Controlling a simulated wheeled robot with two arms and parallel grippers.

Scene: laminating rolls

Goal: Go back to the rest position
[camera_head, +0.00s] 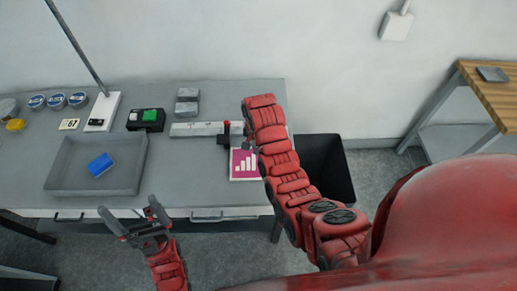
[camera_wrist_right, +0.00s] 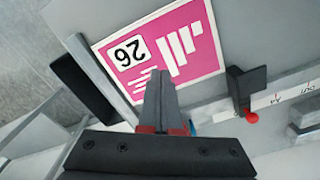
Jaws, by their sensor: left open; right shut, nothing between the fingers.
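My left gripper (camera_head: 134,218) is open and empty in the head view, in front of the table's front edge, below the grey tray (camera_head: 55,178). The card also shows in the head view (camera_head: 243,164), beside my right arm.
A blue block (camera_head: 100,165) lies in the tray. A pale ruled bar with a black, red-knobbed slider (camera_wrist_right: 243,90) lies near the card. Grey blocks (camera_head: 187,101), a black device with a green top (camera_head: 147,118) and round tins (camera_head: 57,101) stand behind. A black bin (camera_head: 328,165) stands right of the table.

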